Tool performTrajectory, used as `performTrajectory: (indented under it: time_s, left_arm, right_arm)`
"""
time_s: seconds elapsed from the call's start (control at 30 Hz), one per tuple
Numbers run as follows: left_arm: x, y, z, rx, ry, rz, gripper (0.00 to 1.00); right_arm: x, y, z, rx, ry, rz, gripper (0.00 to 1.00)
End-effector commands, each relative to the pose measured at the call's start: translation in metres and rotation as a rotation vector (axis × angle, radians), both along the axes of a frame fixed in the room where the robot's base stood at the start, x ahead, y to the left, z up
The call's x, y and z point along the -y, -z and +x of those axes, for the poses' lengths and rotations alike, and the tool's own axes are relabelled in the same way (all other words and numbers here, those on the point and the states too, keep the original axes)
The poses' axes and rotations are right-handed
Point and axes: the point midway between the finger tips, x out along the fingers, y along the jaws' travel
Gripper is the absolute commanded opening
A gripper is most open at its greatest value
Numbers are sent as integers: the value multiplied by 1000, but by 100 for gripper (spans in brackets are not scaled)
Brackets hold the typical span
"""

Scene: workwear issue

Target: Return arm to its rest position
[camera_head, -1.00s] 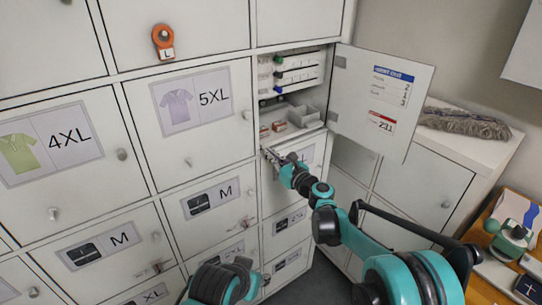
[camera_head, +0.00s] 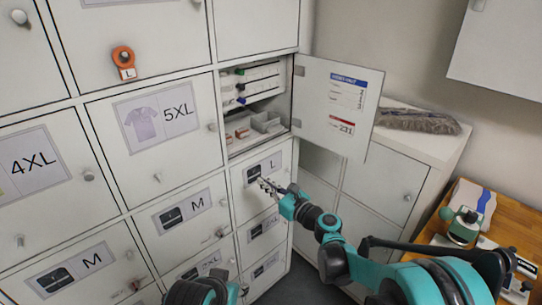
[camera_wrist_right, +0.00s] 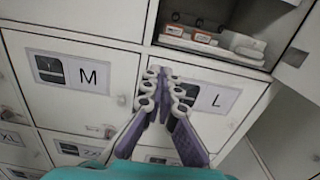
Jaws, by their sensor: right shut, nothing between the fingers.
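My right gripper (camera_head: 262,184) is shut and empty in front of the closed door labelled L (camera_head: 275,166), below the open compartment. In the right wrist view its fingers (camera_wrist_right: 165,78) lie together in front of the same L door (camera_wrist_right: 232,98); I cannot tell whether they touch it. My right arm (camera_head: 345,258) reaches in from the lower right. Part of my left arm (camera_head: 200,292) shows at the bottom edge; its gripper is out of view.
The open compartment (camera_head: 231,148) holds pens and small boxes; its door (camera_head: 336,100) stands swung out to the right. An orange tag (camera_head: 123,60) hangs on an upper door. A low cabinet (camera_head: 440,140) bears a grey mop head (camera_head: 418,121). A wooden table (camera_head: 510,222) stands at right.

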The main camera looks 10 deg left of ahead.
Motion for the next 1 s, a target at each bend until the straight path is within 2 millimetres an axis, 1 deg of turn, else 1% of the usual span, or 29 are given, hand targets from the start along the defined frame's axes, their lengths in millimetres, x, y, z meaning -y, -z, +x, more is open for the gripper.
performTrajectory:
  time_s: [0.07, 0.17, 0.27, 0.37, 0.4, 0.47, 0.5, 0.57, 0.6, 0.67, 0.7, 0.77, 0.8, 0.9, 1.0]
  left_arm:
    - [0, 0, 0, 0, 0, 0, 40]
    - [0, 0, 0, 0, 0, 0, 40]
    - [0, 0, 0, 0, 0, 0, 40]
    - [0, 0, 0, 0, 0, 0, 40]
    - [0, 0, 0, 0, 0, 0, 40]
    - [0, 0, 0, 0, 0, 0, 40]
    - [0, 0, 0, 0, 0, 0, 40]
    - [0, 0, 0, 0, 0, 0, 40]
    - [0, 0, 0, 0, 0, 0, 40]
    - [0, 0, 0, 0, 0, 0, 40]
    - [0, 0, 0, 0, 0, 0, 40]
    - [0, 0, 0, 0, 0, 0, 40]
    - [0, 0, 0, 0, 0, 0, 40]
    - [0, 0, 0, 0, 0, 0, 40]
    - [0, 0, 0, 0, 0, 0, 40]
  right_arm:
    - [2, -1, -2, 8, 0, -11, 0]
    - [11, -6, -9, 64, 0, -92, 0]
    - [29, -13, -27, 188, -8, -278, 0]
    - [58, -17, -55, 356, -38, -545, 0]
    - [72, -16, -67, 425, -59, -658, 0]
    - [92, -13, -86, 522, -96, -827, 0]
    - [107, -10, -100, 584, -127, -939, 0]
    - [130, -5, -121, 673, -183, -1104, 0]
    - [146, 1, -136, 728, -228, -1215, 0]
    - [171, 9, -158, 807, -304, -1375, 0]
    - [189, 16, -173, 854, -362, -1479, 0]
    - [215, 26, -196, 921, -462, -1631, 0]
    - [233, 33, -212, 960, -535, -1727, 0]
    - [274, 51, -247, 1038, -728, -1930, 0]
    - [307, 65, -275, 1085, -908, -2074, 0]
